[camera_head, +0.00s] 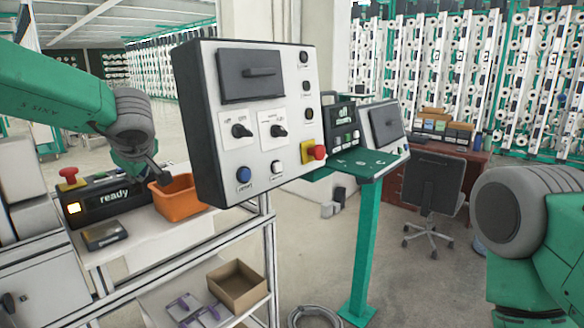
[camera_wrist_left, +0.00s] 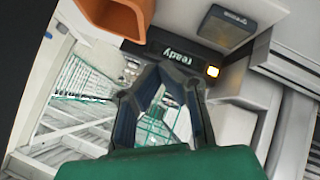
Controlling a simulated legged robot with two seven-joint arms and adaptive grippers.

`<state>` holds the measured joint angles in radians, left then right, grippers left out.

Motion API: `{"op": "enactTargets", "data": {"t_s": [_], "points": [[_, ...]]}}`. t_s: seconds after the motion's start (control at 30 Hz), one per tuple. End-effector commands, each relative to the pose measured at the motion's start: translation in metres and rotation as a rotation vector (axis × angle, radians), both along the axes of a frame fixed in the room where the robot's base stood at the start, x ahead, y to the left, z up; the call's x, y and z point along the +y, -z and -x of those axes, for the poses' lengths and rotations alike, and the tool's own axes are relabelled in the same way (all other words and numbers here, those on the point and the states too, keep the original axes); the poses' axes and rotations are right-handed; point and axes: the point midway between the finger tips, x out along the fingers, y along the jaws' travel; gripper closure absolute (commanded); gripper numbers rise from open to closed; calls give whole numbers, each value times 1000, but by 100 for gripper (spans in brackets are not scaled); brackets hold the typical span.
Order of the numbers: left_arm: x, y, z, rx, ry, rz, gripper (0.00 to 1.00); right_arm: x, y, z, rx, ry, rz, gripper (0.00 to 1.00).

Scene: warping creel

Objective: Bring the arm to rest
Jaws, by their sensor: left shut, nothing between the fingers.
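My left arm comes in from the left in the head view, with its left gripper (camera_head: 153,178) pointing down beside the orange bin (camera_head: 180,208). In the left wrist view the two dark fingers of the left gripper (camera_wrist_left: 160,70) meet at their tips, shut with nothing between them. The orange bin (camera_wrist_left: 115,18) shows at the top left there. The display unit (camera_head: 112,198) reading "ready" lies left of the bin; it also shows beyond the fingertips in the wrist view (camera_wrist_left: 188,55). Part of my right arm shows at the right edge; its gripper is out of frame.
A large grey control box (camera_head: 228,160) with knobs, buttons and a red stop stands close in front. Right of it is a green-posted console (camera_head: 362,240). A cardboard box (camera_head: 237,284) sits on the lower shelf. A chair (camera_head: 435,185) and creel racks stand behind.

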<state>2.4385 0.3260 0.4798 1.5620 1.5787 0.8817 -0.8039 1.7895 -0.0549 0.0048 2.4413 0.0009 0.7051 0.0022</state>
Motion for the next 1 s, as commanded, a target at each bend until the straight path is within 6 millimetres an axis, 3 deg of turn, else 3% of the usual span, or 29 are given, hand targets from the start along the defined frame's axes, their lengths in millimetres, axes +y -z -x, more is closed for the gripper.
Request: {"op": "enactTargets", "data": {"t_s": [0.33, 0.47, 0.57, 0.77, 0.87, 1.0], "points": [[3, 90, 13, 58, 80, -127, 100, 0, 23, -1, -1, 0, 0, 43], [-4, 139, 25, 90, 139, -197, 100, 0, 36, 0, -1, 0, 0, 43], [-9, 186, 38, 126, 204, -254, 100, 0, 47, 0, 0, 0, 0, 43], [-24, 321, 94, 244, 426, -376, 100, 0, 83, 0, 0, 0, 0, 43], [-30, 387, 135, 313, 556, -401, 100, 0, 101, 0, 0, 1, 0, 43], [-36, 469, 205, 423, 743, -396, 100, 0, 125, 0, 0, 1, 0, 43]]}}
